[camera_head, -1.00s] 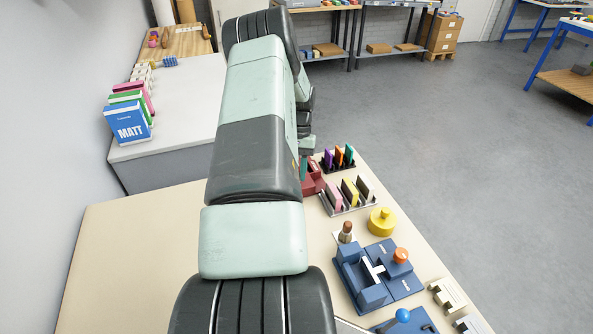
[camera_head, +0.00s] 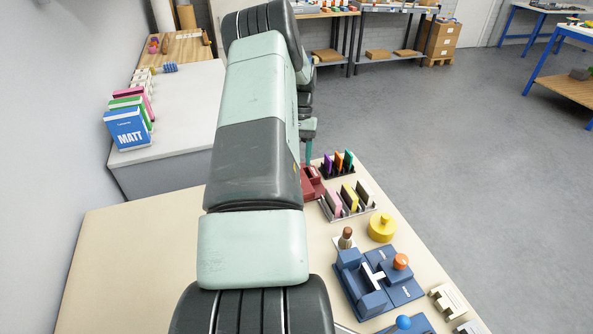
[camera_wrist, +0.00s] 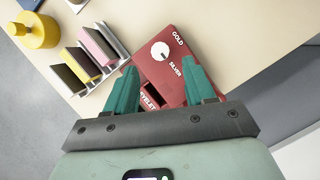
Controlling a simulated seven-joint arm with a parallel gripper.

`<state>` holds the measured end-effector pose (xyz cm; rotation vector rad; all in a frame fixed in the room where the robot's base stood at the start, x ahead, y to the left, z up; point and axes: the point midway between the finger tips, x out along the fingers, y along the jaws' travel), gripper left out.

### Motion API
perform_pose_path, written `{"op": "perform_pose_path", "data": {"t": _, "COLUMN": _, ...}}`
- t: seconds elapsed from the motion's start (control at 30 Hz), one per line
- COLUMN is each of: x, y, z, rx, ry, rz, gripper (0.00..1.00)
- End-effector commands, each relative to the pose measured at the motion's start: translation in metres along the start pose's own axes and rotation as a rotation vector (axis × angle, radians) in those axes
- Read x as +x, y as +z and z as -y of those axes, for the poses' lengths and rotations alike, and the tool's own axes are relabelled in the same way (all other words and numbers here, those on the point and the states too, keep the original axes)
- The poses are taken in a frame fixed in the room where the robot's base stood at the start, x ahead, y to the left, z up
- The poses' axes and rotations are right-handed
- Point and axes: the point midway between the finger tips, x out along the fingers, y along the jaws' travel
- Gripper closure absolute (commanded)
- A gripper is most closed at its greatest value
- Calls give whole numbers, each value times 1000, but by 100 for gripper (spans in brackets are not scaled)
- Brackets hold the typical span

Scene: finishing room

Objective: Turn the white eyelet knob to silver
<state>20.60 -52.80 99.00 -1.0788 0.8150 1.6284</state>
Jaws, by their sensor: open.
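The white eyelet knob (camera_wrist: 160,51) is round and sits on the top face of a red box (camera_wrist: 150,68) in the wrist view. The word GOLD is printed above and right of it, and SILVER below and right. Its pointer direction is too small to read surely. EYELET is printed by a dark opening nearer my gripper. My gripper (camera_wrist: 161,70) is open, its two teal fingers apart with nothing between them, over the lower part of the box. In the head view the red box (camera_head: 312,186) is partly hidden by my arm, and the knob cannot be made out.
A rack of pink, yellow and dark pieces (camera_head: 347,203) and a yellow lidded pot (camera_head: 382,227) stand beside the box. A blue fixture (camera_head: 372,285) with an orange knob stands nearer on the bench (camera_head: 130,260). The bench left of my arm is clear.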

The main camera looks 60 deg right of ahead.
Motion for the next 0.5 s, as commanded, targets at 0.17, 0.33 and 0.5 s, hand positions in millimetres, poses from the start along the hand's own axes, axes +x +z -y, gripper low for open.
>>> {"op": "perform_pose_path", "data": {"t": 0.17, "x": -30, "y": -1, "z": 0, "rx": 0, "ry": 1, "rz": -2, "gripper": 46}}
{"op": "perform_pose_path", "data": {"t": 0.33, "x": -42, "y": 0, "z": 0, "rx": 1, "ry": 1, "rz": -1, "gripper": 46}}
{"op": "perform_pose_path", "data": {"t": 0.5, "x": -44, "y": 0, "z": 0, "rx": 1, "ry": 0, "rz": 1, "gripper": 46}}
